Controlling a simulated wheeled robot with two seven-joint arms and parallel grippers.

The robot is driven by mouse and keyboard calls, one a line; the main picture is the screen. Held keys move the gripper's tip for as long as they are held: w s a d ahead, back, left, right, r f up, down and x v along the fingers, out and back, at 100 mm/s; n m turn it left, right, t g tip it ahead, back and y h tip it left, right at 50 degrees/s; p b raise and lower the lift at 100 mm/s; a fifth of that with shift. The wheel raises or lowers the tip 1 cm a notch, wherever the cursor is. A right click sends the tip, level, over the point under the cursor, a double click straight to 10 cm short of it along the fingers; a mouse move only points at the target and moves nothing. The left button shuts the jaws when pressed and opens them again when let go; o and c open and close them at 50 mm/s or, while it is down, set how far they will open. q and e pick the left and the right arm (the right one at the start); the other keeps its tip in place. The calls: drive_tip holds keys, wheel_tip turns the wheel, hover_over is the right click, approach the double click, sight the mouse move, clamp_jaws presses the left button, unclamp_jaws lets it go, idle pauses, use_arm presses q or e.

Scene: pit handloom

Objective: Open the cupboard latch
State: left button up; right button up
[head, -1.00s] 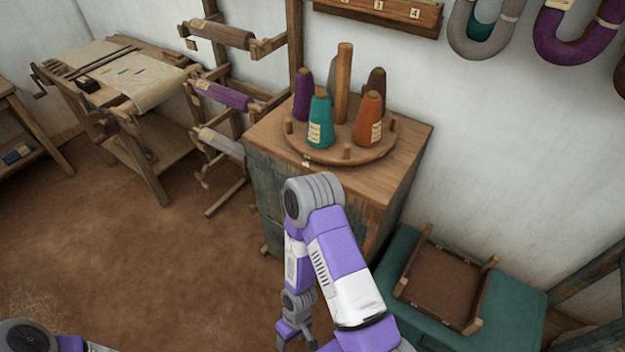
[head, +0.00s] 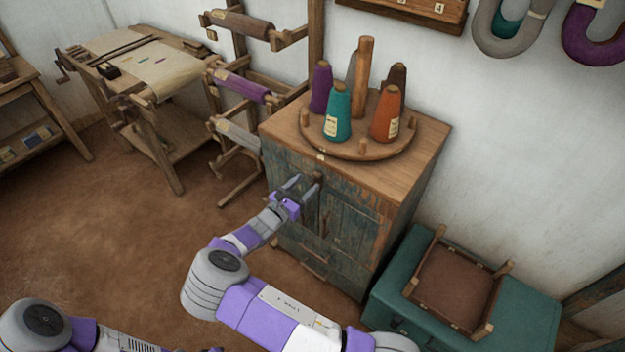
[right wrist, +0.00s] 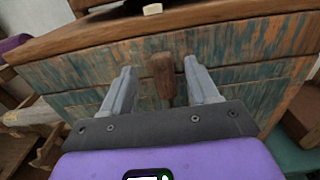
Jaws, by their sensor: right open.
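The cupboard (head: 352,228) is a wooden cabinet with worn blue-green doors and a brown top. Its latch looks like a small upright wooden piece (head: 317,178) near the top of the doors. My right gripper (head: 303,188) is open in front of it. In the right wrist view the wooden latch (right wrist: 162,76) stands between the two spread fingers of the gripper (right wrist: 160,85), with a gap on each side. I cannot tell how deep the fingers reach around it. My left arm shows at the lower left, but its gripper is out of view.
A round wooden stand (head: 350,150) with several coloured cones (head: 337,120) sits on the cupboard top. A teal chest (head: 530,325) with a brown-seated stool (head: 455,285) on it is at the right. A yarn rack (head: 240,85) stands left. The floor in front is clear.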

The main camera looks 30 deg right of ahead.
sight(315, 176)
drive_tip(key=shift+b+x, duration=0.35)
drive_tip(key=shift+x, duration=1.8)
drive_tip(key=c, duration=1.1)
drive_tip(key=shift+o, duration=0.2)
